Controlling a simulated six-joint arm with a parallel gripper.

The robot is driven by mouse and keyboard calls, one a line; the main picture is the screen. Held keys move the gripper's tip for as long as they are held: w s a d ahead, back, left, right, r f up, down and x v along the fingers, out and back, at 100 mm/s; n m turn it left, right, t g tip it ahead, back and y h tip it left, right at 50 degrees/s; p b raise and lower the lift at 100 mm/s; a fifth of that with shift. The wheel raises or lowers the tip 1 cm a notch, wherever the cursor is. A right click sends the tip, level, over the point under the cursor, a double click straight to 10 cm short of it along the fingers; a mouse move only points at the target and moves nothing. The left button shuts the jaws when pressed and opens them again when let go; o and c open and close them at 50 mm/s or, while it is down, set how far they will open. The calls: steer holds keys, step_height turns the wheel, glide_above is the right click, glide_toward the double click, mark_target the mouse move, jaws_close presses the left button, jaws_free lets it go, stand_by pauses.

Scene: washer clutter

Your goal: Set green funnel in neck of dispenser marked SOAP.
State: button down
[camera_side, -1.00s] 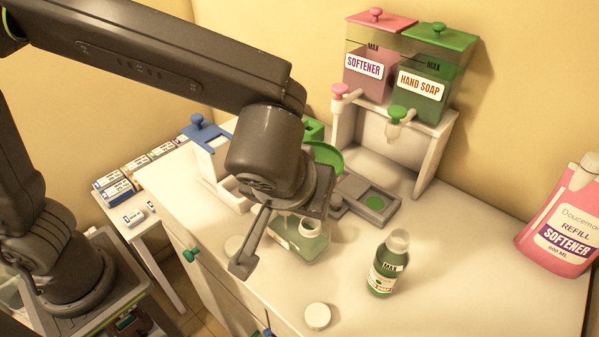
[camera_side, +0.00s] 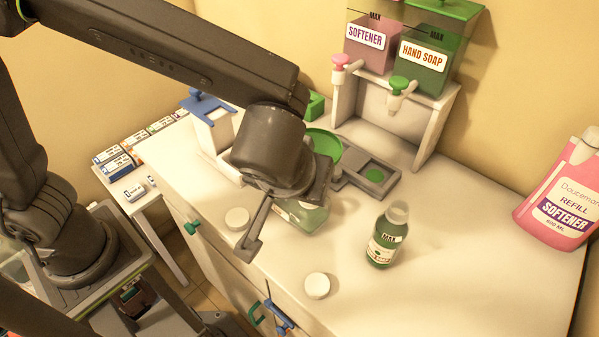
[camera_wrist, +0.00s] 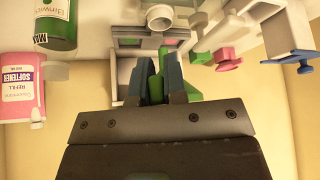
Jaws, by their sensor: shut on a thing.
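The green funnel (camera_side: 322,145) shows in the side view as a round green rim just behind my gripper. In the wrist view, green (camera_wrist: 155,88) shows between the two fingers of my gripper (camera_wrist: 154,72), which is shut on it. The tank marked HAND SOAP (camera_side: 424,66) is green with a green lid and stands on a white stand at the back. My gripper and the funnel are in front of and left of it, apart from it. My gripper hides the funnel's lower part and its spout in the side view.
A squat bottle (camera_side: 308,218) with green contents is partly hidden below my gripper.

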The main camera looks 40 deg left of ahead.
steer(key=shift+f, duration=3.2)
steer(key=c, duration=1.1)
jaws_free()
steer(key=v, duration=1.3)
steer(key=s+a+r+m+h, duration=0.2)
steer(key=a+m, duration=0.2)
steer(key=a, duration=1.9)
steer(key=shift+s+a, duration=0.2)
steer(key=shift+a, duration=0.2)
